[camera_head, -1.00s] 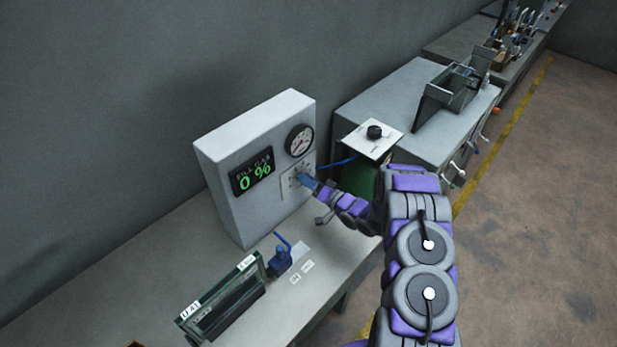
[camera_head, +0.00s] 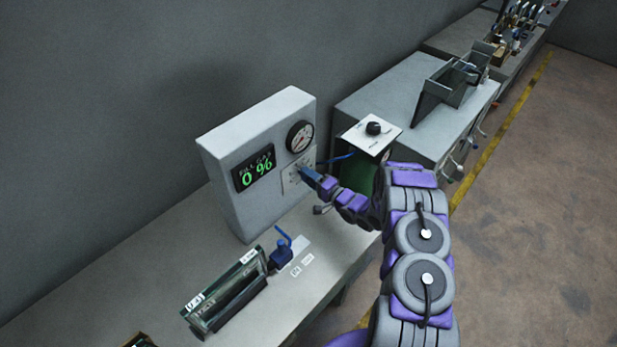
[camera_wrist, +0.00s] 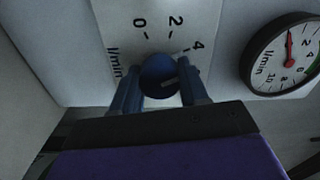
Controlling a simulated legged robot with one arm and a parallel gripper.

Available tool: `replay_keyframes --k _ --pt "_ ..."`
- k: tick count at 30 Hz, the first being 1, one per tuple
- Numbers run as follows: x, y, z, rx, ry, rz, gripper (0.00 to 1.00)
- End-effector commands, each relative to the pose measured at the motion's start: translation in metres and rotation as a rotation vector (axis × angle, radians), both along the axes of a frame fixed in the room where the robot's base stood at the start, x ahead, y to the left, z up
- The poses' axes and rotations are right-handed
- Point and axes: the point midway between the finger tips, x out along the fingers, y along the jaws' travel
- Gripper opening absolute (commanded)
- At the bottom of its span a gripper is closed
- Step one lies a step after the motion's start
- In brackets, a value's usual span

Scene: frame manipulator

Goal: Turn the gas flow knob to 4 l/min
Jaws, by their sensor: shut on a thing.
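The blue round gas flow knob (camera_wrist: 158,72) sits on a white scale plate (camera_wrist: 120,40) marked 0, 2, 4 and l/min. My gripper (camera_wrist: 161,80) is shut on the knob, with one blue finger on each side of it. In the head view my gripper (camera_head: 310,174) reaches the scale plate (camera_head: 292,181) on the grey box's front, and mostly hides the knob.
The grey box (camera_head: 228,200) carries a round gauge (camera_head: 300,137) and a green display (camera_head: 255,168) reading 0 %. A blue-handled valve (camera_head: 282,255) and a glass-fronted holder (camera_head: 225,293) stand on the bench. A black knob (camera_head: 374,128) on a white plate is behind my arm.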

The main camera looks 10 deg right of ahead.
Motion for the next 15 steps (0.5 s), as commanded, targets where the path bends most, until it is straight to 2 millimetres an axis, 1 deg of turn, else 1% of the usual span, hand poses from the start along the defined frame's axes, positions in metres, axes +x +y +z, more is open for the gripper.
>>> replay_keyframes --k 1,11,12,15 --pt "0.0035 -0.0056 0.0035 0.002 -0.007 -0.013 0.13" --pt "0.0036 -0.0063 0.0029 0.003 -0.005 -0.013 0.13" --pt "0.0036 -0.0063 0.0029 0.003 -0.005 -0.013 0.45" --pt "0.0030 -0.0056 0.0024 0.003 -0.004 -0.011 0.54"
